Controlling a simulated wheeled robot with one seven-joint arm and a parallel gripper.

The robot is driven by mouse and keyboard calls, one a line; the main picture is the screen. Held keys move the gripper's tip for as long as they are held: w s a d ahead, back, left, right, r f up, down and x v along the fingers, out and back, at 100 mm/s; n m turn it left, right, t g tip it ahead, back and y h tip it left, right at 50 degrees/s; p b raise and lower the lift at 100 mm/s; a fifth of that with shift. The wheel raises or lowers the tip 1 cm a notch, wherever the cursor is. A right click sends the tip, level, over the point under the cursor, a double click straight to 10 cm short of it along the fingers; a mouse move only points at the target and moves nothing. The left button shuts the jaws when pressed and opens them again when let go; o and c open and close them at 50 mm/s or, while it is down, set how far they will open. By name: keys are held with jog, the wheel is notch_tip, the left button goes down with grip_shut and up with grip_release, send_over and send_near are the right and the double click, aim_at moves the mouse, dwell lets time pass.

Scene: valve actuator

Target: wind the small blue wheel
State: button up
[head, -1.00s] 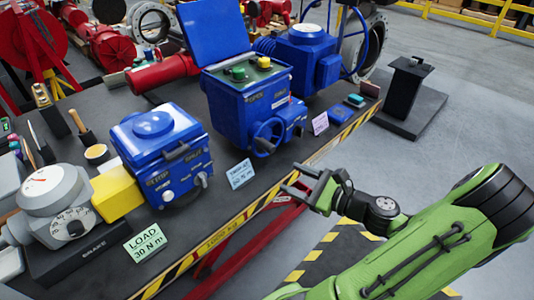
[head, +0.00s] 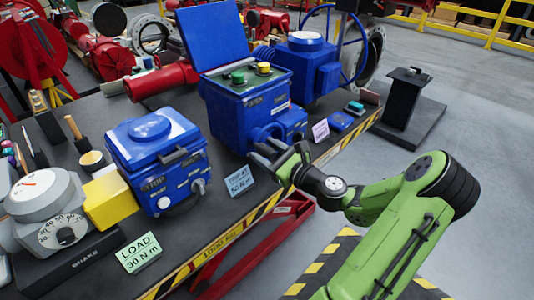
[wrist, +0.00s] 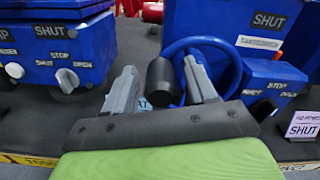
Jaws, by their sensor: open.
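The small blue wheel (wrist: 203,42) is on the front of the middle blue actuator (head: 232,108). In the wrist view its rim arcs behind my right finger. A black cylindrical knob (wrist: 161,82) stands out at the rim's left side. My gripper (head: 263,156) is open in front of the wheel and hides much of it in the head view. In the wrist view the two fingers of my gripper (wrist: 160,75) are on either side of the knob, with visible gaps. I cannot tell how deep the knob sits between them.
Another blue actuator (head: 157,155) with a yellow coupling (head: 107,202) and a grey gauge brake (head: 42,200) stands to the left. Small label cards (head: 239,180) stand along the striped bench edge (head: 215,250). The floor at right is clear around a black pedestal (head: 402,105).

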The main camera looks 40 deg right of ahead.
jog(key=shift+c, duration=0.4)
grip_shut()
jog(key=shift+w, duration=0.15)
